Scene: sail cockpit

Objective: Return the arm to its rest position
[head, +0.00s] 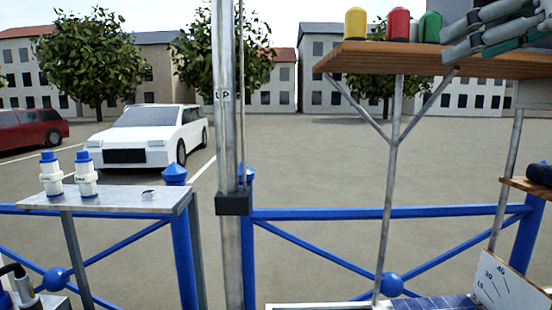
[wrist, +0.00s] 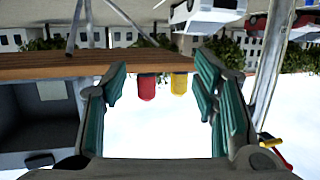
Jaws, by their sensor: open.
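My gripper (head: 465,38) is at the upper right of the head view, in front of the right part of a high wooden shelf (head: 350,60). In the wrist view, which is upside down, my gripper (wrist: 160,72) is open, with green-padded fingers apart and nothing between them. Beyond the fingers, a red piece (wrist: 147,87) and a yellow piece (wrist: 179,83) stand on the shelf's edge. The head view also shows a green piece (head: 430,27) beside them, close to my fingers; whether they touch is unclear.
A grey metal shelf (head: 115,200) at left holds two white-and-blue bottles and a small ring-like item. A vertical pole (head: 226,130) rises mid-view before a blue railing (head: 330,213). A lower shelf with a dark object and a dial board (head: 508,285) are at right.

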